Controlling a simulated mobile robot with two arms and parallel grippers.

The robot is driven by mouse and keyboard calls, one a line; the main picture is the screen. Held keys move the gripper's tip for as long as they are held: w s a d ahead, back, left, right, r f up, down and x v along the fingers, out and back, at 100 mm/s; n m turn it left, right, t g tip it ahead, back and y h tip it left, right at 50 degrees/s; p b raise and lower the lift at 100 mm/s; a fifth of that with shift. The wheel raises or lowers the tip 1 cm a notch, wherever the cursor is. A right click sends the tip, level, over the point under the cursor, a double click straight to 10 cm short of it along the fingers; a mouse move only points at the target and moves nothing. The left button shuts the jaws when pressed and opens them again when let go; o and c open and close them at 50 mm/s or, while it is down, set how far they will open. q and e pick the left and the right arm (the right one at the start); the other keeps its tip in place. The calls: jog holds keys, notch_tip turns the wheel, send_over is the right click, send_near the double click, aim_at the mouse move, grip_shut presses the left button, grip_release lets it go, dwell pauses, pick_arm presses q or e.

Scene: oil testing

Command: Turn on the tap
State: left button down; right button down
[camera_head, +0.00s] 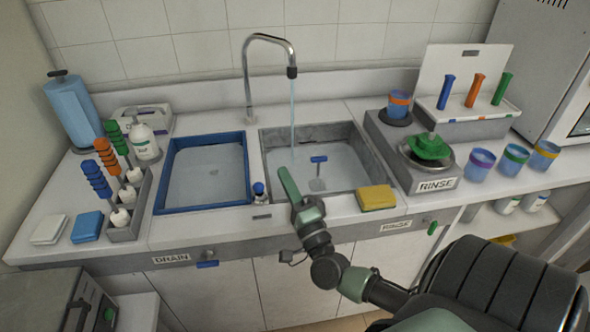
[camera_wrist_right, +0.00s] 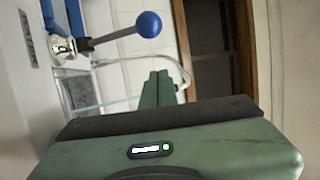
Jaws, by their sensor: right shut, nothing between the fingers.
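The tap (camera_head: 270,38) is a curved metal spout behind the grey-rimmed right basin (camera_head: 375,165). A thin stream of water (camera_head: 292,115) runs from its spout down into that basin. A small blue-knobbed control (camera_head: 258,188) stands on the counter's front rim between the two basins. In the right wrist view it is a metal lever with a blue ball (camera_wrist_right: 148,24). My right gripper (camera_head: 285,172) is shut and empty, just right of this control, over the front of the right basin. Its closed green fingers (camera_wrist_right: 157,80) are apart from the ball. My left gripper is not in view.
A blue-rimmed basin (camera_head: 158,190) is on the left. A blue T-shaped handle (camera_head: 318,160) stands inside the right basin. A yellow sponge (camera_head: 377,197) lies at the right front rim.

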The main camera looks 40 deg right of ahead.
aim_at(259, 188)
jog(key=a, duration=0.4)
jog(key=shift+w+f+p, duration=0.15)
jog(key=shift+f+p, duration=0.25)
jog(key=b, duration=0.2)
jog(key=f+t+b, duration=0.1)
jog(key=b, duration=0.1)
jog(key=shift+s+a+f+n+b, duration=0.15)
jog(key=shift+s+f+n+b, duration=0.15)
jog(key=shift+s+b, duration=0.1)
jog(key=shift+b, duration=0.4)
jog(key=shift+s+a+r+t, duration=0.1)
jog(key=shift+t, duration=0.3)
jog(key=shift+r, duration=0.1)
